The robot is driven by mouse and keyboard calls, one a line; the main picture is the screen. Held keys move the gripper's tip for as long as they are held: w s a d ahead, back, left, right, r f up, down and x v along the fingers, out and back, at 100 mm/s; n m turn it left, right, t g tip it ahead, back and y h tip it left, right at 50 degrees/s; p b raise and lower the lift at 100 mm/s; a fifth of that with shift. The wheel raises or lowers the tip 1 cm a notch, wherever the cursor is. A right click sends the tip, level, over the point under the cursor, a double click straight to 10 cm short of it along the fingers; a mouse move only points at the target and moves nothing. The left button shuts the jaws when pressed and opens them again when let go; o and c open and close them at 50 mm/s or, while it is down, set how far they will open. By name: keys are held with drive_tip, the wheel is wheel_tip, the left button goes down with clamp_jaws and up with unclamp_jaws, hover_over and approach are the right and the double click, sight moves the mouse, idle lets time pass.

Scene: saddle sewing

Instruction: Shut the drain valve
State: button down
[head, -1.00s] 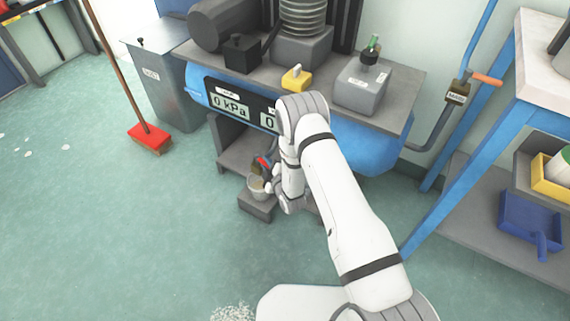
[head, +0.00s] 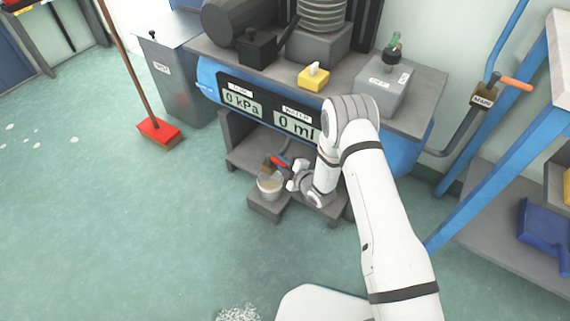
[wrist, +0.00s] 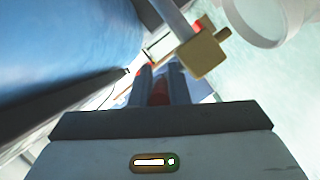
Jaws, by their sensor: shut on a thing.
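The drain valve (head: 267,166) is a small brass body with a red lever (head: 279,160), low under the blue tank (head: 207,75). In the wrist view its brass block (wrist: 203,53) is at upper right, beyond my fingers. My gripper (head: 290,170) is at the valve's right side, at the lever. In the wrist view my gripper (wrist: 160,85) has red showing between its fingers, and it is shut on the lever. The fingers hide part of the lever, and its exact angle is hard to tell.
A pale cup (head: 270,186) stands on a grey block (head: 262,207) below the valve. The panel (head: 270,112) reads 0 kPa and 0 ml. A red broom (head: 158,132) and grey bin (head: 180,85) are at left. A blue-legged bench (head: 490,165) is at right. The floor in front is clear.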

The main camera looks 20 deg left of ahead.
drive_tip(key=c, duration=1.7)
unclamp_jaws()
drive_tip(key=shift+s+a, duration=0.2)
drive_tip(key=p+v, duration=0.2)
drive_tip(key=v, duration=0.5)
drive_tip(key=shift+s+d+r+p, duration=0.15)
drive_tip(key=shift+d+p, duration=0.15)
drive_tip(key=shift+d, duration=0.05)
drive_tip(key=shift+s, duration=0.1)
